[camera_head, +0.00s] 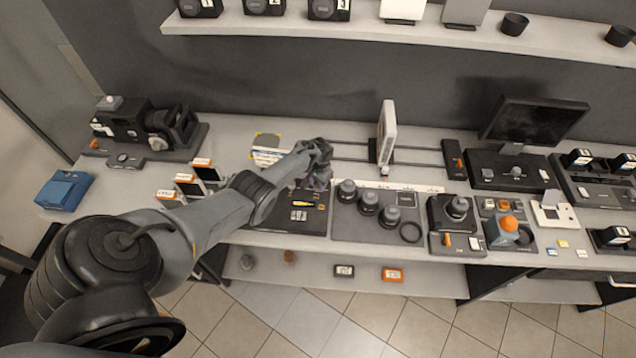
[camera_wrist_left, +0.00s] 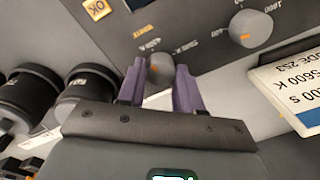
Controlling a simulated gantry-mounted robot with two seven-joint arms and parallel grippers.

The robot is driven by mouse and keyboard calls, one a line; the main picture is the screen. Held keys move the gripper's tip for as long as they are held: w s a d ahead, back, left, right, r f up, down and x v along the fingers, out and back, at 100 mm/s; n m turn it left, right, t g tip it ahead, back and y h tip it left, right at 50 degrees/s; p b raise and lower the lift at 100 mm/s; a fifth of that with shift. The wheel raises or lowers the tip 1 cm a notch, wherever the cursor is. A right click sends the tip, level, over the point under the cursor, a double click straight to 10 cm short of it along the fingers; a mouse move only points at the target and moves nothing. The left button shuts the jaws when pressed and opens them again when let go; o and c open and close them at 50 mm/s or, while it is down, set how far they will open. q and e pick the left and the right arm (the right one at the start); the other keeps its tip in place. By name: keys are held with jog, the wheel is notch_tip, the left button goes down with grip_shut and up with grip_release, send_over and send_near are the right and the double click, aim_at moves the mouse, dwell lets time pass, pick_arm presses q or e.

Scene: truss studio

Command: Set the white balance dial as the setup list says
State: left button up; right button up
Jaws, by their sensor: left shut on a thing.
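My left gripper (camera_wrist_left: 160,90) has its purple fingers closed on both sides of a small grey dial (camera_wrist_left: 158,70) with an orange mark. Upside-down lettering ending in K stands around this dial, which fits the white balance dial; I cannot read its setting. A larger grey knob (camera_wrist_left: 250,28) with an orange mark sits on the same dark panel, near the number 1600. The setup list (camera_wrist_left: 296,88) is a white card at the right of the wrist view, partly cut off; "5600 K" shows on it. In the head view my left gripper (camera_head: 318,178) hides the dial.
Lenses (camera_head: 368,202) stand on a grey mat right of the gripper. A dark mat (camera_head: 290,226) with small tools lies in front of it. A white upright panel (camera_head: 388,132) stands behind. Three small cards (camera_head: 185,182) stand close to my left forearm. A shelf (camera_head: 400,28) runs above the bench.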

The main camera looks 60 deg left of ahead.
pick_arm(q)
jog(key=m, duration=0.4)
jog(key=shift+m, duration=0.3)
jog(key=m+b, duration=0.1)
jog(key=m, duration=0.3)
jog(key=shift+f+m, duration=0.1)
jog(key=shift+m, duration=0.2)
jog(key=m+b, duration=0.2)
jog(key=m, duration=0.2)
jog(key=shift+s+m+t, duration=0.1)
jog(key=shift+m+t, duration=0.2)
jog(key=shift+m+b, duration=1.1)
jog(key=shift+m, duration=0.8)
jog(key=o, duration=1)
jog(key=shift+o, duration=0.2)
jog(key=shift+r, duration=0.25)
